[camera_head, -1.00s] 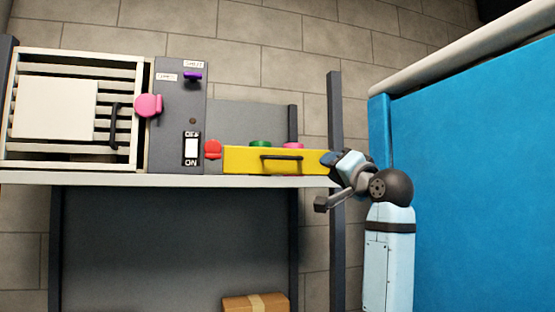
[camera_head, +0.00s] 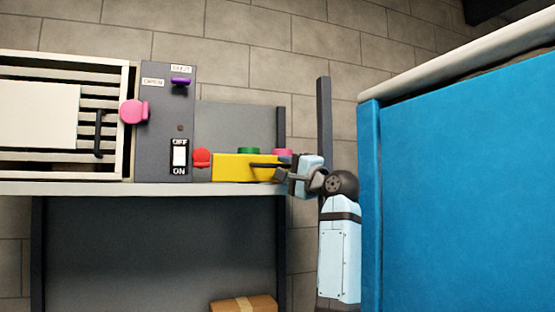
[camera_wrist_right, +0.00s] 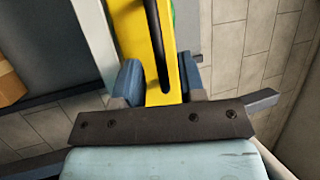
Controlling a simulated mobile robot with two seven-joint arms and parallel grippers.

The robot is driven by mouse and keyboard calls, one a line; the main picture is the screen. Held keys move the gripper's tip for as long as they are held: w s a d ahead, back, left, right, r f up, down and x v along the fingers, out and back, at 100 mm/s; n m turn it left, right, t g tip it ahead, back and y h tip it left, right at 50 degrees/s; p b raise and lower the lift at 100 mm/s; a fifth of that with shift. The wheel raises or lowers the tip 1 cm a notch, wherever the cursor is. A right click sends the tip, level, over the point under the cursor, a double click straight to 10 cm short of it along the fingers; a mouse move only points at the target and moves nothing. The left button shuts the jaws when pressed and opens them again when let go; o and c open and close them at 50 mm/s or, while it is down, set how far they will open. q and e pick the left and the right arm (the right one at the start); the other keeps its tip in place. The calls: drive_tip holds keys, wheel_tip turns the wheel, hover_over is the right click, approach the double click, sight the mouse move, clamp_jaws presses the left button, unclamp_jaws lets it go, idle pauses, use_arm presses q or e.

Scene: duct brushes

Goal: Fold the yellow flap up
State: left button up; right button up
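The yellow flap (camera_head: 232,168) hangs upright along the front of the grey shelf, with a black bar handle (camera_head: 262,165) on its face. My right gripper (camera_head: 288,172) is at the right end of the flap and covers that end in the head view. In the right wrist view, its two blue fingers (camera_wrist_right: 160,82) stand apart. The yellow flap (camera_wrist_right: 132,30) and its black handle (camera_wrist_right: 157,50) run up between them. I cannot tell whether either finger touches the flap. My left gripper is not in view.
Green (camera_head: 248,151) and pink (camera_head: 283,152) pieces show above the flap. A red knob (camera_head: 202,158) is at its left, beside a dark switch panel (camera_head: 160,130). A blue panel (camera_head: 460,200) stands to the right. A cardboard box (camera_head: 243,304) lies below the shelf.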

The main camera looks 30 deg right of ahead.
sight(279, 165)
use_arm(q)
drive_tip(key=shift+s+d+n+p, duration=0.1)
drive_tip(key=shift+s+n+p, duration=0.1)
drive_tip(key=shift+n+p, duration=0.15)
use_arm(e)
drive_tip(key=x, duration=0.3)
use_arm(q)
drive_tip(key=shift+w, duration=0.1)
use_arm(e)
drive_tip(key=shift+c, duration=0.2)
clamp_jaws()
drive_tip(key=shift+w+r+m+g, duration=0.15)
drive_tip(key=shift+r+m+g, duration=0.15)
drive_tip(key=shift+g, duration=0.1)
drive_tip(key=shift+w+d+h, duration=0.15)
drive_tip(key=shift+h, duration=0.15)
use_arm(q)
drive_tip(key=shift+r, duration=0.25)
